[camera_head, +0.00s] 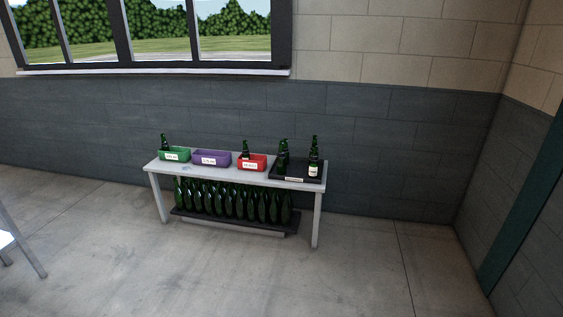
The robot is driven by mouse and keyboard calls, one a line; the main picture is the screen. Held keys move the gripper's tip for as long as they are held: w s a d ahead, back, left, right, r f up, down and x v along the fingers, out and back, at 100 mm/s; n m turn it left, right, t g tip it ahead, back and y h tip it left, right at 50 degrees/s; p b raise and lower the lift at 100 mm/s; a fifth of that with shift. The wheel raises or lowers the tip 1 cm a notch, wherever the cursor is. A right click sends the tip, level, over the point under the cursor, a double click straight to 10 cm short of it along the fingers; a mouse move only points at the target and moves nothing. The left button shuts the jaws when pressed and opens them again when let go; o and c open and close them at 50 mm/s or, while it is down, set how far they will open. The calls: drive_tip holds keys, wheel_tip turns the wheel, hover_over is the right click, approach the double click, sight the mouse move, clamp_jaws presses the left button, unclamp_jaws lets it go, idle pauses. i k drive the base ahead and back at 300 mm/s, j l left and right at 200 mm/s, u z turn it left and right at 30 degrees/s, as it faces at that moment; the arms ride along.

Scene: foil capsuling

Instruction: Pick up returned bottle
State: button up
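Several dark green bottles stand on a black tray (300,179) at the right end of a light grey table. One bottle (314,160) there has a white label, and darker bottles (283,157) stand to its left. A bottle (245,150) stands in or behind the red bin (253,167), and another bottle (165,142) stands in or behind the green bin (172,157). I cannot tell which bottle is the returned one. My gripper is not in view.
The table (240,177) stands against the dark grey wall. A purple bin (212,160) sits between the green and red bins. Many green bottles (238,201) fill a low shelf below. The floor (250,275) in front is clear; a white table edge (5,240) shows at left.

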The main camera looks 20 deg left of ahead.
sight(280, 157)
drive_tip(key=u, duration=1.25)
drive_tip(key=i+l, duration=0.25)
drive_tip(key=i, duration=0.3)
drive_tip(key=i+l+z, duration=0.1)
drive_tip(key=i+l, duration=0.2)
drive_tip(key=i, duration=0.2)
drive_tip(key=i+l, duration=0.2)
drive_tip(key=i, duration=0.35)
drive_tip(key=i+l+z, duration=0.1)
drive_tip(key=i+l, duration=0.15)
drive_tip(key=i, duration=0.3)
drive_tip(key=i+l, duration=0.15)
drive_tip(key=i, duration=0.35)
drive_tip(key=i+l, duration=0.2)
drive_tip(key=i, duration=0.35)
drive_tip(key=z, duration=0.05)
